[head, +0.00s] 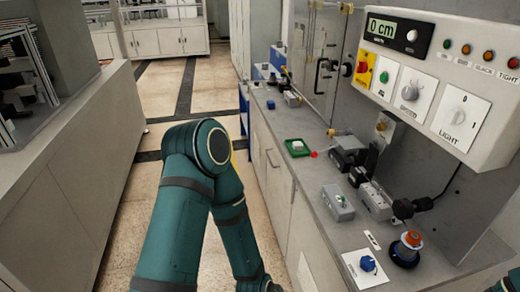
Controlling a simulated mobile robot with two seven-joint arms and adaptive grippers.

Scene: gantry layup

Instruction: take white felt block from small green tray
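The small green tray (290,154) lies on the grey counter on the right side of the head view, near the counter's front edge. A small white block (298,145) sits inside it; at this size I cannot tell its material. One of my teal arms rises from the bottom of the picture, bends at the elbow left of the counter and runs back down out of the frame. Neither of my grippers is in view.
A small red item (313,154) lies beside the tray. Grey and black devices (338,203) and an orange-topped spool (408,247) stand nearer on the counter (315,230). A control panel (440,70) overhangs it. Floor is open along the aisle.

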